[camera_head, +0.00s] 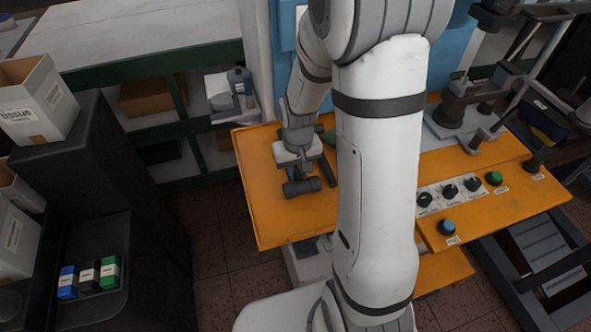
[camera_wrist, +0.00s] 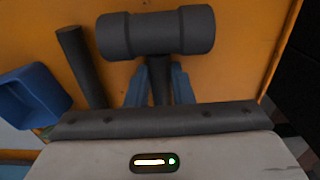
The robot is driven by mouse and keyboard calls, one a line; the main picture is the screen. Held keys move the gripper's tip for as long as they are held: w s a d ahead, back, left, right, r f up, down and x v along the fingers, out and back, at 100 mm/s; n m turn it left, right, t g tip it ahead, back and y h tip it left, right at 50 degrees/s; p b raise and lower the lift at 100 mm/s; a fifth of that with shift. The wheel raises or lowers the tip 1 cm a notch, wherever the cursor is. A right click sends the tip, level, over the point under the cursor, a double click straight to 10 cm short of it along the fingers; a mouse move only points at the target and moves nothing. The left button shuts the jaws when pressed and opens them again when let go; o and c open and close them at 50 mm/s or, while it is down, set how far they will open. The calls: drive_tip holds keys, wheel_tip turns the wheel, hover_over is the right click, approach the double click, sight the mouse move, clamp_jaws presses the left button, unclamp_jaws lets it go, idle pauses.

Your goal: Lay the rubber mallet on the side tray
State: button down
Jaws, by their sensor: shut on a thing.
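The rubber mallet shows a dark cylindrical head (camera_head: 302,187) below my gripper (camera_head: 298,158) in the head view. In the wrist view the mallet's head (camera_wrist: 156,33) lies crosswise just beyond my fingertips (camera_wrist: 158,80). Its dark handle runs back between the two blue fingers, and they are shut on it. The mallet is over the left part of an orange surface (camera_head: 262,215). I cannot tell whether it touches that surface. No separate tray is clearly marked as the side tray; the orange surface is flat and tray-like.
A dark rod (camera_wrist: 80,65) lies left of the mallet in the wrist view, with a blue object (camera_wrist: 33,95) farther left. Labelled knobs (camera_head: 450,190) stand on the right orange panel. A shelf with a grey bottle (camera_head: 238,80) is behind. The front left orange area is clear.

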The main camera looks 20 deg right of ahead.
drive_tip(key=shift+f, duration=0.25)
drive_tip(key=c, duration=1.3)
unclamp_jaws()
drive_tip(key=shift+r, duration=0.1)
drive_tip(key=shift+o, duration=0.2)
wheel_tip(320, 180, up, 12)
drive_tip(key=s+r+t, duration=0.1)
drive_tip(key=s+r, duration=0.2)
drive_tip(key=s, duration=0.4)
drive_tip(key=s+a+r+t, duration=0.1)
drive_tip(key=s+r, duration=0.2)
drive_tip(key=s, duration=0.4)
drive_tip(key=shift+r, duration=0.35)
